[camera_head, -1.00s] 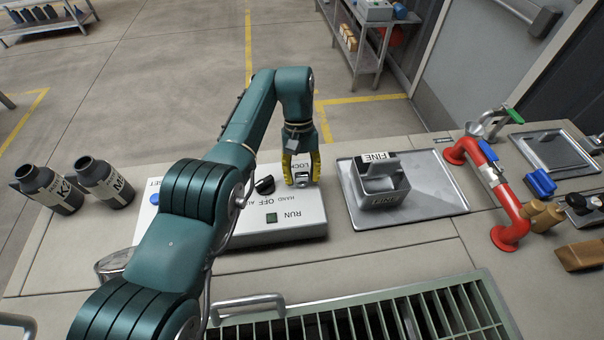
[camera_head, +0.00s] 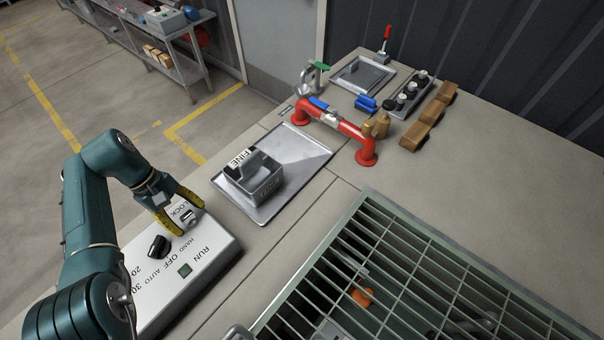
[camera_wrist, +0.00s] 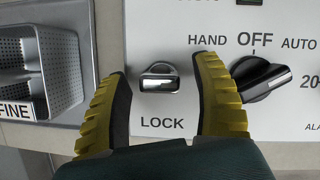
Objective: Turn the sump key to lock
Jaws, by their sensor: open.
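The sump key (camera_wrist: 158,82) is a small silver piece above the word LOCK on the white control box (camera_wrist: 170,30). In the wrist view it sits between the two yellow, black-padded fingers of my gripper (camera_wrist: 162,95), with a gap on each side. My gripper is open around it; no contact shows. In the head view my gripper (camera_head: 176,212) is over the far end of the control box (camera_head: 190,265), and the key (camera_head: 187,217) shows beside the LOCK label. The black selector knob (camera_wrist: 262,78) is right of the fingers and points near OFF.
A grey FINE basket (camera_head: 254,180) stands on a metal tray (camera_head: 312,150) beside the box. A green-framed grating (camera_head: 420,265) covers a pit at the front right. Bare worktop lies between.

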